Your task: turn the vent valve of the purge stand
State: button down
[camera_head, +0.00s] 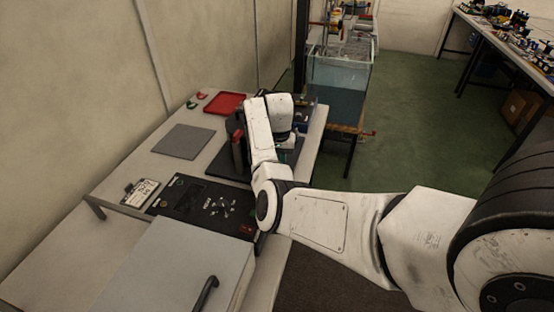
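A dark stand (240,157) with a red part near its top stands on a black base plate (222,169) on the bench, partly behind my white arm. It is probably the purge stand. I cannot make out its vent valve, which may be hidden by my arm. My forearm and wrist reach over the stand. My gripper is hidden behind my wrist, so I cannot tell whether it is open or touching anything.
A grey mat (182,142), a red tray (225,103) and a black control panel (205,203) lie on the bench (150,165). A light cabinet (180,265) with a dark handle is in front. A water tank (338,88) stands behind. Green floor at right is open.

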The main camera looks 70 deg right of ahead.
jog(key=shift+s+m, duration=0.2)
jog(key=shift+m, duration=0.7)
jog(key=c, duration=1.1)
grip_release()
notch_tip(320, 180, up, 11)
jog(key=shift+s+f, duration=0.1)
jog(key=shift+f, duration=0.05)
